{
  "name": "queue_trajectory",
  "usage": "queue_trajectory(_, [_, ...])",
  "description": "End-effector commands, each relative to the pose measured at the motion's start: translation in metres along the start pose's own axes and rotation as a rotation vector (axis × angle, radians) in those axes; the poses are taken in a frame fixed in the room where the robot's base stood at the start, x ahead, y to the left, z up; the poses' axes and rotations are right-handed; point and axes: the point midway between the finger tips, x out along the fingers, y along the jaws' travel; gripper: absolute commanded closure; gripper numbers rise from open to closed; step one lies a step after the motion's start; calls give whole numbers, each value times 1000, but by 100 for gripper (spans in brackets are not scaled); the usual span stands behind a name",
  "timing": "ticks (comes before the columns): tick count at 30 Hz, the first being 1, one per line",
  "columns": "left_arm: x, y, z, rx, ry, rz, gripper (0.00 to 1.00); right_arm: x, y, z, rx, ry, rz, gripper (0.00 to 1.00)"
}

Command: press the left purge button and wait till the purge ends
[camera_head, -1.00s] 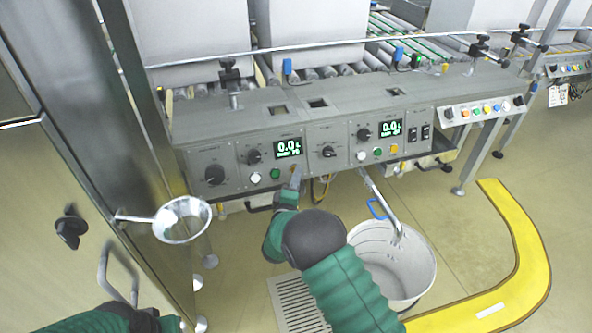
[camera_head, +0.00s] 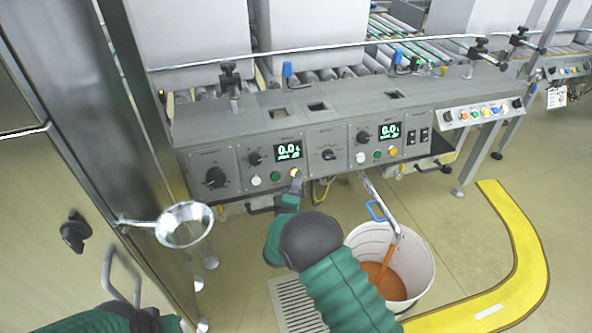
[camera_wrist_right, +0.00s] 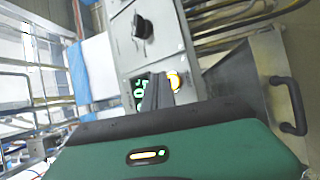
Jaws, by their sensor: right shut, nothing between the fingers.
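The left panel's yellow purge button (camera_head: 295,173) is lit, below the left green display (camera_head: 288,151). It also glows in the right wrist view (camera_wrist_right: 174,80). My right gripper (camera_head: 297,184) is shut and empty, with its fingertips at or just below this button; I cannot tell whether they touch it. Brown-orange liquid (camera_head: 385,280) pours from the metal spout (camera_head: 380,208) and lies in the white bucket (camera_head: 428,262). My left arm shows at the bottom left, but its gripper is outside the view.
The right panel has its own yellow button (camera_head: 393,150) and display (camera_head: 390,131). A metal funnel (camera_head: 184,224) sticks out from the steel cabinet at left. A yellow floor marking (camera_head: 530,250) curves at right. A floor grate (camera_head: 297,303) lies beside the bucket.

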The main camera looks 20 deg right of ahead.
Motion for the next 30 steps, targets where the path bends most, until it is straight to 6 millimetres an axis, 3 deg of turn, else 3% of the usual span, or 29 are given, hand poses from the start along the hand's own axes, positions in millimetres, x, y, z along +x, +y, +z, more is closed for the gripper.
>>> queue_trajectory(11, [-6, 0, -1, 0, 0, 0, 69, -4, 3, 2, 0, 0, 0, 100])
queue_trajectory(23, [-39, 0, -9, 0, 0, 0, 69, -35, 22, 18, -1, 0, -2, 100])
queue_trajectory(30, [-42, 0, -10, 0, 0, 0, 69, -42, 22, 22, 0, 0, -1, 100])
